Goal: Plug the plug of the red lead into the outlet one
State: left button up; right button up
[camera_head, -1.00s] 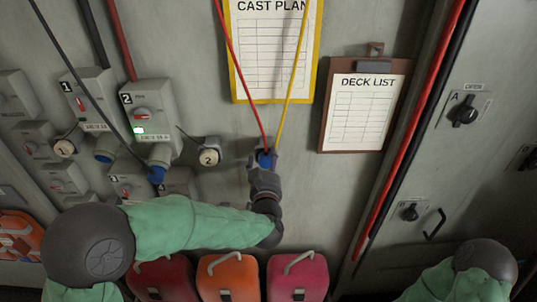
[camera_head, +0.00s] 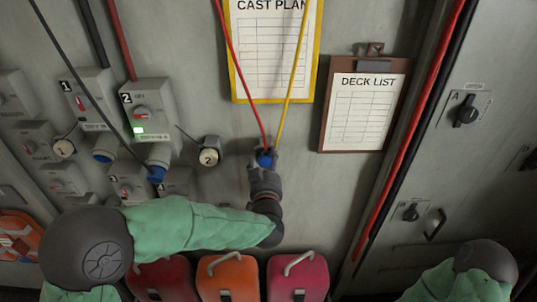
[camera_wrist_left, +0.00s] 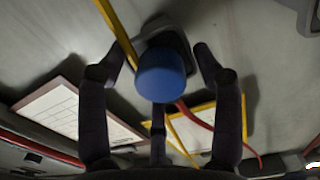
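The red lead (camera_head: 238,82) hangs down to a blue plug (camera_head: 265,159) on the wall below the cast plan sheet. My left gripper (camera_head: 264,168) is at this plug from below. In the left wrist view the blue plug (camera_wrist_left: 162,76) is between the fingers of my left gripper (camera_wrist_left: 160,72), with gaps at its sides, so the gripper looks open. Outlet one (camera_head: 92,98) is a grey box marked 1 at the upper left, with a blue-rimmed socket (camera_head: 103,156) at its lower end. My right gripper is out of view; only part of that arm shows at the bottom right.
A yellow lead (camera_head: 297,62) runs down close to the red one. Box 2 (camera_head: 146,112) shows a green light, and a dark lead reaches the blue piece (camera_head: 157,174) below it. A clipboard (camera_head: 323,135) hangs to the right. Coloured cases (camera_head: 228,278) stand below.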

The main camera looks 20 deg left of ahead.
aim_at(266, 164)
pick_arm(q)
grip_shut()
jog(key=shift+s+d, duration=0.1)
jog(key=shift+s, duration=0.1)
jog(key=shift+v, duration=2.8)
